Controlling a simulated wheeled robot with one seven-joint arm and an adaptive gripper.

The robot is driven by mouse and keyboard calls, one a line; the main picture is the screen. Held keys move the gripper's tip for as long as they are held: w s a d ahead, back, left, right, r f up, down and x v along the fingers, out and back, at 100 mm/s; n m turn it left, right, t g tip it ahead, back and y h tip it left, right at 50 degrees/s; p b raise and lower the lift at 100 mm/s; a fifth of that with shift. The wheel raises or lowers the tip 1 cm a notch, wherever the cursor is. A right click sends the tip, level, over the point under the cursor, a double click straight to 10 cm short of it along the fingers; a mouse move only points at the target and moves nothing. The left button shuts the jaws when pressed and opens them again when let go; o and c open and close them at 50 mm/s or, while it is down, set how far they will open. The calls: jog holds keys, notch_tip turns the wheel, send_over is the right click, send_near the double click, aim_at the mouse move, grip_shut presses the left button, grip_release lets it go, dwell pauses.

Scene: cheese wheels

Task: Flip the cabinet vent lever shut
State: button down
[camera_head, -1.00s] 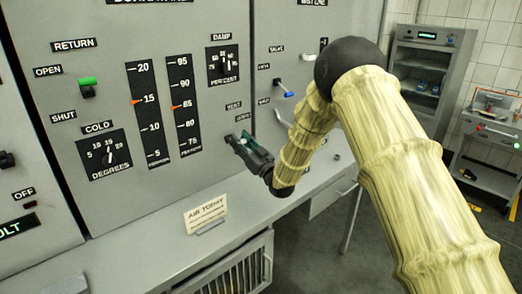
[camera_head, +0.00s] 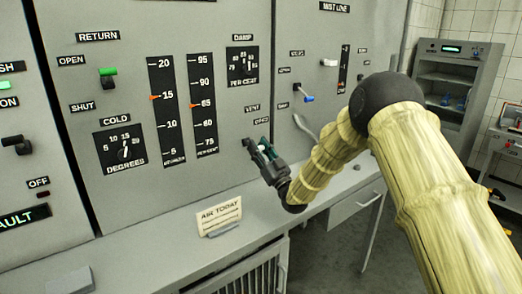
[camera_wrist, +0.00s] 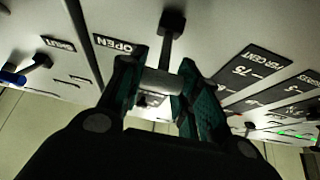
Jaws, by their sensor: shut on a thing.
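The vent lever shows in the wrist view as a pale grey cylindrical handle (camera_wrist: 161,83) on a dark stem (camera_wrist: 172,30) that comes out of the cabinet face. My gripper (camera_wrist: 160,85) has its two green-lined fingers on either side of this handle, closed on it. In the head view my gripper (camera_head: 259,150) is at the cabinet face just below the small VENT label (camera_head: 252,107). An OPEN label (camera_wrist: 116,45) is close to the stem in the wrist view.
A blue-tipped lever (camera_head: 308,98) is up and to the right of my gripper. A green-tipped return lever (camera_head: 108,72) is at the left. An AIR TODAY card (camera_head: 219,217) stands on the grey ledge below. A grey rack (camera_head: 445,90) stands at the far right.

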jog(key=c, duration=1)
grip_release()
jog(key=shift+s+d, duration=0.1)
jog(key=v, duration=0.7)
jog(key=shift+s+d+f, duration=0.1)
jog(key=shift+d+f, duration=0.05)
